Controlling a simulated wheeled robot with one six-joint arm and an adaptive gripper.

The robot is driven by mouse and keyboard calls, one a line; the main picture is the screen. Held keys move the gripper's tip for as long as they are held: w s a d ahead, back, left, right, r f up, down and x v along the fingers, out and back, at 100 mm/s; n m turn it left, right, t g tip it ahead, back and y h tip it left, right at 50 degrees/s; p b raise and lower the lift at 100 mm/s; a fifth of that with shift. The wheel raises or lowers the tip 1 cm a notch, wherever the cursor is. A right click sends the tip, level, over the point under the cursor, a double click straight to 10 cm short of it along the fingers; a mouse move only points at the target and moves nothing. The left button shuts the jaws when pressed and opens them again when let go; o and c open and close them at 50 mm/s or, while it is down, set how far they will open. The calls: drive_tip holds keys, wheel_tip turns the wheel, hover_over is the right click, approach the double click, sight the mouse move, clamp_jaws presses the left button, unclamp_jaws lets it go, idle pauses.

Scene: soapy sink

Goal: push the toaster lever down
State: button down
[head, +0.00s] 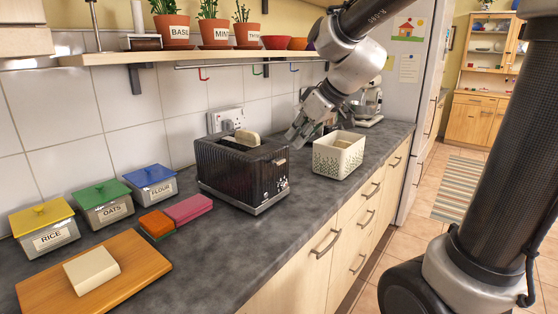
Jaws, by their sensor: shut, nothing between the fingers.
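The black ribbed toaster (235,172) stands on the dark counter against the tiled wall. A slice of bread (248,138) sticks up from its top slot. A small light tab that looks like the lever (281,162) shows high on the toaster's right end face. My gripper (292,138) comes down from the upper right, its fingers shut and empty. The fingertips are just above and beside the toaster's right end, above the lever; I cannot tell whether they touch anything.
A white patterned basket (338,158) stands close to the right of the toaster. Pink and orange sponges (188,208), labelled canisters (105,208) and a wooden board (145,265) lie to the left. A shelf with plant pots (215,32) hangs above. The counter's front is clear.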

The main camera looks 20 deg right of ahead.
sight(279, 159)
drive_tip(key=shift+x, duration=3.3)
drive_tip(key=f, duration=0.1)
drive_tip(key=s+d+f, duration=0.1)
drive_tip(key=f, duration=0.1)
drive_tip(key=s+f, duration=0.1)
drive_tip(key=shift+s+d+f, duration=0.15)
drive_tip(key=shift+s+d, duration=0.1)
drive_tip(key=shift+d, duration=0.1)
drive_tip(key=v, duration=1.2)
